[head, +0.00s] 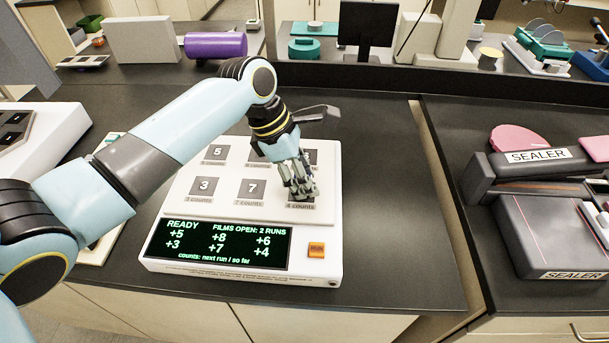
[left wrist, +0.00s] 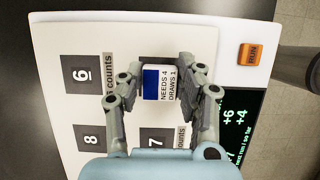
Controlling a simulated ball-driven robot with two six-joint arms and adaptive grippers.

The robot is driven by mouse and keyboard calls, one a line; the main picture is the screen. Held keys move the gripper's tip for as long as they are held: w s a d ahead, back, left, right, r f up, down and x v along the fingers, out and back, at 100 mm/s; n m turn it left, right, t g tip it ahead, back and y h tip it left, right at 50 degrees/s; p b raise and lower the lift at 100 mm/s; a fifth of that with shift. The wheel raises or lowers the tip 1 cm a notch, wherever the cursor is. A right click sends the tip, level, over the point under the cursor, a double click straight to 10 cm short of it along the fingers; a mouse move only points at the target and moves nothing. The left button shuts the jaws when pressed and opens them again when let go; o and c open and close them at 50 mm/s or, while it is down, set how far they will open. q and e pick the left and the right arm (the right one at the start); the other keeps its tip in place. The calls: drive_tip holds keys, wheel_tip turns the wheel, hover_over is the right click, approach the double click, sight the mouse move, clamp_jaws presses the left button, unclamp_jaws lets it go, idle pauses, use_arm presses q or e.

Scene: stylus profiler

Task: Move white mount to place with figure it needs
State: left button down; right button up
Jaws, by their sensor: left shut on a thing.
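The white mount (left wrist: 166,82) has a blue patch and the words "NEEDS 4 DRAWS 1". My left gripper (head: 301,196) is shut on it, with a finger on either side in the left wrist view (left wrist: 161,88). In the head view the fingers hide the mount. The gripper is at the front right place of the white profiler, whose label (head: 301,206) reads "4 counts"; its figure is covered. I cannot tell whether the mount touches the surface. Other places show 3 (head: 204,186), 7 (head: 252,188), 5 (head: 217,153), 6 (left wrist: 81,74) and 8 (left wrist: 91,138).
The profiler's screen (head: 218,245) reads READY, "FILMS OPEN: 2 RUNS", with +4 at lower right. An orange RUN button (head: 316,249) is beside it. A sealer (head: 550,235) stands on the right bench. The dark bench (head: 390,200) right of the profiler is clear.

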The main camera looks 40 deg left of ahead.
use_arm(q)
drive_tip(key=shift+f, duration=0.25)
drive_tip(key=shift+f, duration=0.25)
idle(0.4)
drive_tip(key=shift+p, duration=0.3)
drive_tip(key=shift+r, duration=0.65)
drive_tip(key=c, duration=1.4)
unclamp_jaws()
clamp_jaws()
drive_tip(key=shift+f, duration=0.65)
drive_tip(key=shift+r, duration=0.1)
